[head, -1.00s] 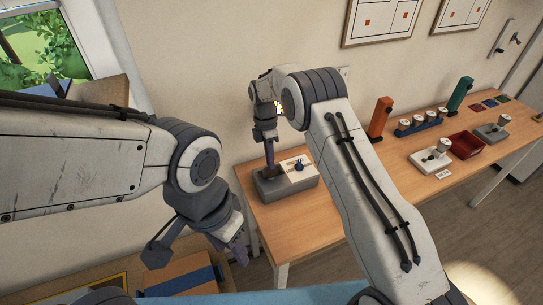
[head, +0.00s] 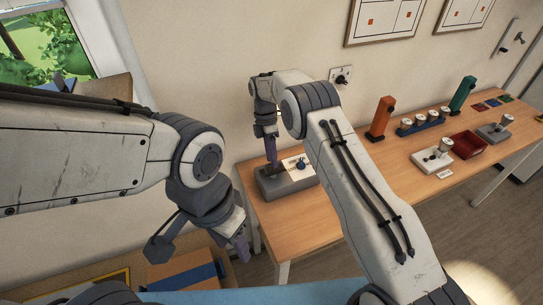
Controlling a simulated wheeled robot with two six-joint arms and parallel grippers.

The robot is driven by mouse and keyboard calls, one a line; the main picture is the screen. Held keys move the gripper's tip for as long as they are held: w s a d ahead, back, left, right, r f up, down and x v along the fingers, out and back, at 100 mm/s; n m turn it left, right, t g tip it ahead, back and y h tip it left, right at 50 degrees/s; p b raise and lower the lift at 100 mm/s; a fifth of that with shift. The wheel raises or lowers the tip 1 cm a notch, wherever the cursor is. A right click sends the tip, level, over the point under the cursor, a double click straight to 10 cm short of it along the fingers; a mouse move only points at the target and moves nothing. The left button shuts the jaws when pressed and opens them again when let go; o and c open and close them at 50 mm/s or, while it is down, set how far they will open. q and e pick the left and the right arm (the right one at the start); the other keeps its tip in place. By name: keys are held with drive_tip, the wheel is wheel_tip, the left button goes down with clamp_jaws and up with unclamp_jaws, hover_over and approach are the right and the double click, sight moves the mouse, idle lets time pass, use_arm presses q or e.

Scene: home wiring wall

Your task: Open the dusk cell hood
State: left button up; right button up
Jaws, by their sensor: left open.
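I cannot tell for sure which thing is the dusk cell hood. A grey box (head: 273,190) with a white panel (head: 296,164) and a small blue knob stands at the left end of the wooden table. My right gripper (head: 271,160) points down at the back of this box; its fingers look close together, and contact or grip is unclear. A white wall plate (head: 336,73) with a dark knob is on the wall behind my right arm. My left gripper (head: 243,248) is open, hanging low left of the table, apart from the box.
The wooden table (head: 390,188) holds an orange block (head: 381,118), a teal block (head: 462,94), a blue rack (head: 421,128), a red tray (head: 466,145) and a white device (head: 432,160). My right arm crosses in front of it. A window is at upper left.

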drive_tip(key=shift+r, duration=0.1)
drive_tip(key=shift+w+r, duration=0.2)
drive_tip(key=shift+r, duration=0.05)
drive_tip(key=p+v, duration=0.3)
drive_tip(key=v, duration=0.6)
drive_tip(key=shift+r, duration=0.4)
